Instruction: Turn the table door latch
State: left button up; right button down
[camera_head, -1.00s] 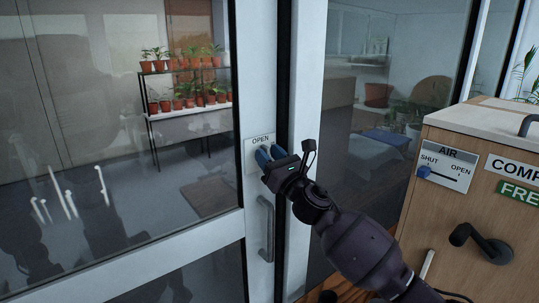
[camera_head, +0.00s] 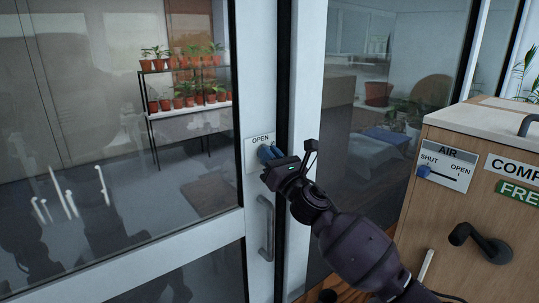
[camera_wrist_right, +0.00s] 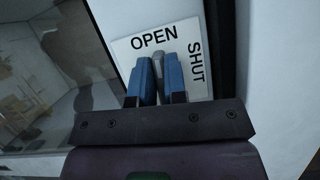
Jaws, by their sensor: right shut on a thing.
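The latch is a small grey lever (camera_wrist_right: 157,68) on a white plate (camera_wrist_right: 190,40) marked OPEN along the top and SHUT down the right side in the right wrist view. The lever points up toward the word OPEN. In the head view the plate (camera_head: 259,140) is on the white frame of the glass door, above a grey pull handle (camera_head: 266,228). My right gripper (camera_head: 270,154) is at the plate, its blue fingers (camera_wrist_right: 159,80) shut on the lever, one on each side. The gripper hides the lever in the head view. My left gripper is not in view.
A wooden cabinet (camera_head: 480,222) with an AIR slider plate (camera_head: 447,168) and a black crank (camera_head: 480,243) stands at the right. Through the glass, a black shelf (camera_head: 184,109) holds potted plants. The floor before that shelf looks clear.

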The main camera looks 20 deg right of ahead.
jog(key=shift+w+d+f+m+g+h, duration=0.15)
jog(key=shift+m+g+h, duration=0.75)
jog(key=shift+m, duration=2.5)
jog(key=shift+s+d+f+m+g+h, duration=0.1)
jog(key=shift+m+g+h, duration=0.15)
jog(key=shift+m+h, duration=2.3)
jog(key=shift+w+d+f+m+g+h, duration=0.15)
jog(key=shift+m+g+h, duration=0.3)
jog(key=shift+m, duration=3.8)
jog(key=shift+s+m, duration=0.1)
jog(key=shift+m, duration=0.2)
jog(key=c, duration=1.2)
grip_release()
jog(key=shift+o, duration=0.2)
jog(key=s+b, duration=0.1)
jog(key=s, duration=1)
jog(key=shift+a, duration=0.3)
jog(key=shift+w, duration=0.1)
